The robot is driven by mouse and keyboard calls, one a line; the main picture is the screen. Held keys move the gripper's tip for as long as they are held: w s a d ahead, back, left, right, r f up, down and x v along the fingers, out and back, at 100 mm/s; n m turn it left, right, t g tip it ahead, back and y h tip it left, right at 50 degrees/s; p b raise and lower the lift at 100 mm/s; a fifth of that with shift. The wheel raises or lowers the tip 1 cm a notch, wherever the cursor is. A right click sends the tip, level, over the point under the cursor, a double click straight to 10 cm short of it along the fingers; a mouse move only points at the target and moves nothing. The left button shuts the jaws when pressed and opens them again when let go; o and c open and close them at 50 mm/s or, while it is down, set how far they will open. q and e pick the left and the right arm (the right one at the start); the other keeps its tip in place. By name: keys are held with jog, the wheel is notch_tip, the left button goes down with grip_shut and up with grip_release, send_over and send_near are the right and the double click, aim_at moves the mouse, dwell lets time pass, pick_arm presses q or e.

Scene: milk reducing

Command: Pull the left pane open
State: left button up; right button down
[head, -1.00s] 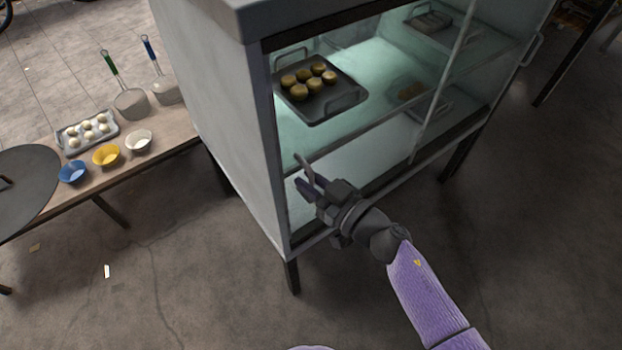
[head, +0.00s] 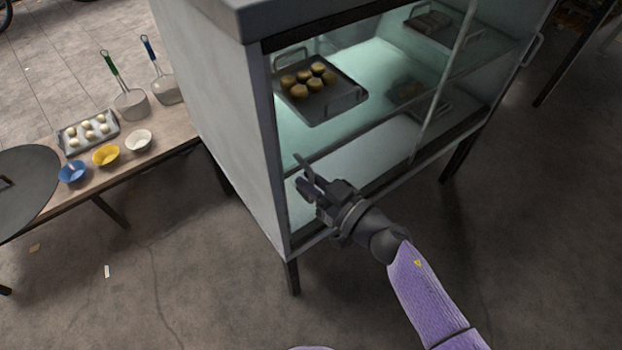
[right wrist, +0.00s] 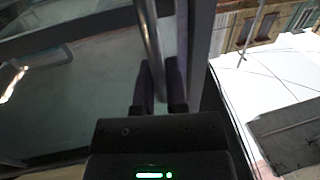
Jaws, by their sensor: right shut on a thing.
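The glass cabinet (head: 215,120) stands in the middle of the head view with its glass front towards me. Its left pane (head: 375,140) covers the left part of the front and appears closed. The pane's handle (head: 302,162) is a thin bar near its left edge; the same handle (right wrist: 150,40) shows in the right wrist view, running down between the fingers. My right gripper (head: 304,186) is shut on the handle; its fingers (right wrist: 160,90) sit on either side of the bar. My left gripper is not in view.
Inside the cabinet, a tray (head: 340,103) holds several buns. A table (head: 165,128) at the left carries a bun tray (head: 72,151), blue (head: 72,171), yellow (head: 106,155) and white (head: 138,140) bowls, and two long-handled tools. The floor before the cabinet is clear.

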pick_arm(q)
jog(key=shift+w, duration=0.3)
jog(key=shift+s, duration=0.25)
